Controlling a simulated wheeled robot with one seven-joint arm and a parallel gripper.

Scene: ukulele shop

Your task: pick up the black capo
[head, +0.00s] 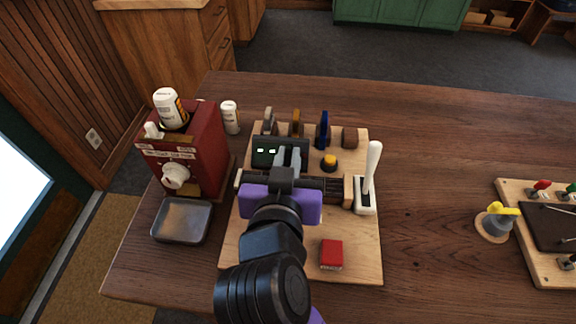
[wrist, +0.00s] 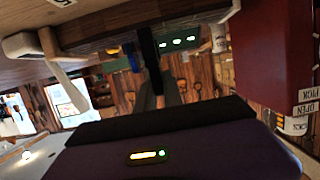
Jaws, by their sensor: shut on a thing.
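My gripper (head: 289,157) reaches over the wooden board in the head view, in front of the black box with small lit displays. In the wrist view my gripper (wrist: 156,88) is shut on a dark upright piece, the black capo (wrist: 149,52), which shows between and beyond the fingertips. In the head view I cannot make out the capo apart from the gripper and the dark box behind it.
The board (head: 250,262) also bears a grey capo (head: 269,121), an orange one (head: 296,123), a blue one (head: 323,130), a white-handled lever (head: 371,172) and a red block (head: 331,254). A red machine (head: 190,150) and metal tray (head: 182,220) stand left. Table space lies right of the board.

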